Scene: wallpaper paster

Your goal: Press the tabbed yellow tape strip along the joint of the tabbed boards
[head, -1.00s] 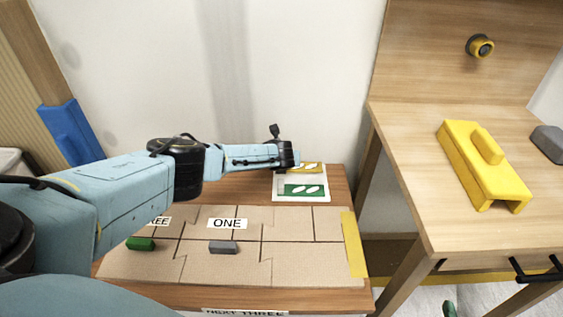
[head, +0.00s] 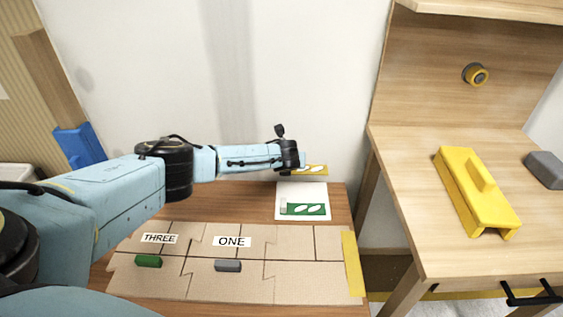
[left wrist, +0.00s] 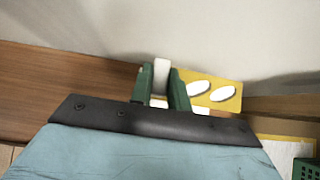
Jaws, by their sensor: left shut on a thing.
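My left gripper (head: 301,161) is shut on the tab of a yellow strip (head: 312,170) with white ovals, above the far edge of a white sheet (head: 289,190). In the left wrist view, its green fingers (left wrist: 162,86) pinch a white tab (left wrist: 161,72), with the yellow strip (left wrist: 224,94) reaching right. A green strip (head: 305,209) with white ovals lies on the sheet. Tan tabbed boards (head: 205,285) lie on the low wooden table with a stepped joint line between them. My right gripper is not in view.
A green block (head: 148,261) and a grey block (head: 228,265) stand on the boards near the THREE and ONE labels. A yellow band (head: 353,265) lies at the boards' right end. A wooden bench (head: 410,170) at right holds a yellow tool (head: 470,190). A wall stands behind.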

